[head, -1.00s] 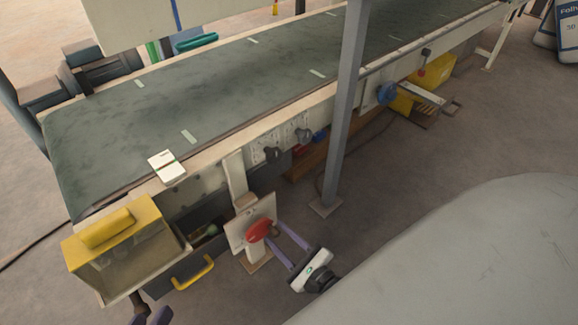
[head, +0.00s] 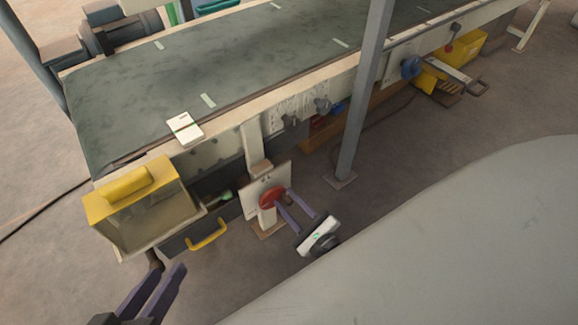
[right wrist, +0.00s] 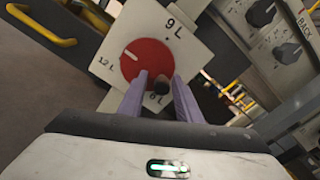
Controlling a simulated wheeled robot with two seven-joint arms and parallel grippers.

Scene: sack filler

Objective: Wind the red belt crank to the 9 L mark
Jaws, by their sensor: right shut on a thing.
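The red belt crank (head: 271,197) is a round red disc on a white square dial plate (right wrist: 180,28), low on the front of the conveyor. It also shows in the right wrist view (right wrist: 140,58). The 9 L mark (right wrist: 174,28) is at the plate's upper right, 12 L at the left, and a third label is partly hidden by a finger. A white line on the disc points up-left, nearer 12 L than 9 L. My right gripper (right wrist: 160,92) is shut on the crank's dark knob (right wrist: 161,85). My left gripper (head: 158,287) is open and empty at lower left.
A yellow-topped box (head: 135,205) and a yellow drawer handle (head: 208,235) are left of the dial. A grey post (head: 362,110) stands to its right. Dark knobs (head: 322,105) line the conveyor side. Bare floor (head: 450,125) lies to the right.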

